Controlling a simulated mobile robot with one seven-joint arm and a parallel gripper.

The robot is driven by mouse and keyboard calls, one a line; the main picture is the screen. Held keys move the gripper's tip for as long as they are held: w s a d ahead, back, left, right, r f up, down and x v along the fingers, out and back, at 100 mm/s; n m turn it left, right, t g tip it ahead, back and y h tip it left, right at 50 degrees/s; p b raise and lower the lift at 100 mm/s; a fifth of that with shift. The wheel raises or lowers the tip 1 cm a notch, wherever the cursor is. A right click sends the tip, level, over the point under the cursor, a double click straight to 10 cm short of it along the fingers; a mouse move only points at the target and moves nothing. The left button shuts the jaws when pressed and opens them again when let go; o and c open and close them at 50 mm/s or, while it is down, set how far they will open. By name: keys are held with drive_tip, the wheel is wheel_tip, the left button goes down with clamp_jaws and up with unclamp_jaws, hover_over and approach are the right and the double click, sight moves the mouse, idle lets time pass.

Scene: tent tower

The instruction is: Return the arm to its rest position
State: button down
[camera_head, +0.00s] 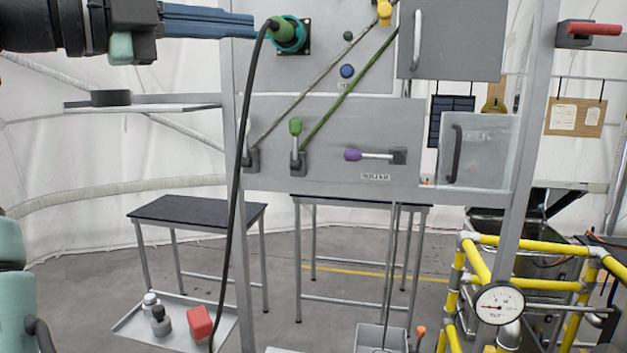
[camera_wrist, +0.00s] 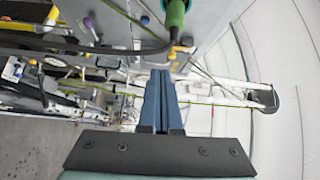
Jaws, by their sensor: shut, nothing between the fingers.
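My gripper (camera_head: 250,27) reaches in from the upper left in the head view. Its blue fingers are together with nothing between them, and they point right towards the panel. In the wrist view the gripper (camera_wrist: 160,73) also shows its fingers pressed together and empty. A green plug (camera_head: 284,30) sits in a teal round socket on the panel, just right of the fingertips in the head view. The green plug also shows in the wrist view (camera_wrist: 176,14), above the fingertips and apart from them. A black cable (camera_head: 240,150) hangs down from the plug.
The grey panel (camera_head: 330,180) carries levers with green and purple handles. A small shelf (camera_head: 150,106) stands out at left below my arm. A tray (camera_head: 180,325) with a red block is low down. Yellow railings (camera_head: 530,282) and a gauge (camera_head: 499,303) stand at right.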

drive_tip(key=w+d+f+n+t+y+b, duration=0.2)
drive_tip(key=w+d+f+n+t+y, duration=0.25)
drive_tip(key=w+f+n, duration=0.3)
drive_tip(key=s+d+f+n+t+y+b, duration=0.25)
drive_tip(key=f+n+t+y, duration=0.2)
drive_tip(key=n, duration=0.45)
drive_tip(key=s+d+n+t+y+b, duration=0.1)
drive_tip(key=s+n, duration=0.4)
drive_tip(key=s, duration=0.5)
drive_tip(key=s+d+n+t+y+b, duration=0.1)
drive_tip(key=s+d+n+t+y, duration=0.2)
drive_tip(key=s+n+t, duration=0.3)
drive_tip(key=s+y, duration=0.1)
drive_tip(key=s, duration=0.4)
drive_tip(key=shift+s+d+f+y, duration=0.2)
drive_tip(key=shift+y, duration=0.1)
drive_tip(key=shift+w, duration=0.1)
